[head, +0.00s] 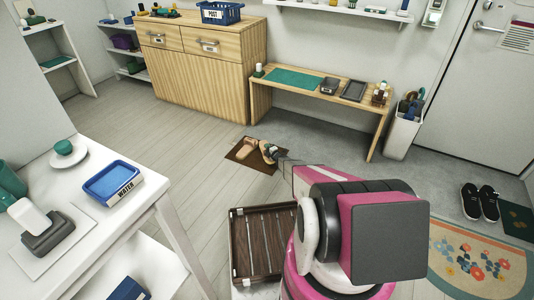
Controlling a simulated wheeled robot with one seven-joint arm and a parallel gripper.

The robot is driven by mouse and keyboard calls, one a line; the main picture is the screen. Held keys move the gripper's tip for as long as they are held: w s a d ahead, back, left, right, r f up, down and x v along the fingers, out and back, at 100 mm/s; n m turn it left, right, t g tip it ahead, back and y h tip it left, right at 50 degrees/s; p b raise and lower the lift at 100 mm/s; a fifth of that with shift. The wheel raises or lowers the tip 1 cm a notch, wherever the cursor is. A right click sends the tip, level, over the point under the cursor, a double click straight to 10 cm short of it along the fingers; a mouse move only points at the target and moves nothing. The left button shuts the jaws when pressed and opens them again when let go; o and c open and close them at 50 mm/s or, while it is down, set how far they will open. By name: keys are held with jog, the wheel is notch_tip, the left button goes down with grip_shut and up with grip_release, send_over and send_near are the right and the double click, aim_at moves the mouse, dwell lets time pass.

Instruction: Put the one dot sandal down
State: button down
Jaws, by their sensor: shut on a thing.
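A brown mat (238,161) lies on the floor in front of the wooden bench. A tan sandal (246,154) lies on its left part. A second tan sandal (267,148), with a dark green part, is at the mat's right side. My gripper (275,155) reaches in from the lower right and is shut on this second sandal. I cannot tell whether that sandal touches the mat or is held just above it. Dots on either sandal are too small to make out.
A dark slatted wooden rack (240,255) stands nearer, left of my arm. A white table (150,200) with a blue tray (113,182) is at left. The bench (322,92) stands behind the mat. Black shoes (480,203) lie far right. Floor left of the mat is clear.

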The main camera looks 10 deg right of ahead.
jog(key=shift+f, duration=2)
jog(key=shift+f, duration=0.15)
jog(key=c, duration=1.2)
grip_release()
jog(key=shift+o, duration=0.2)
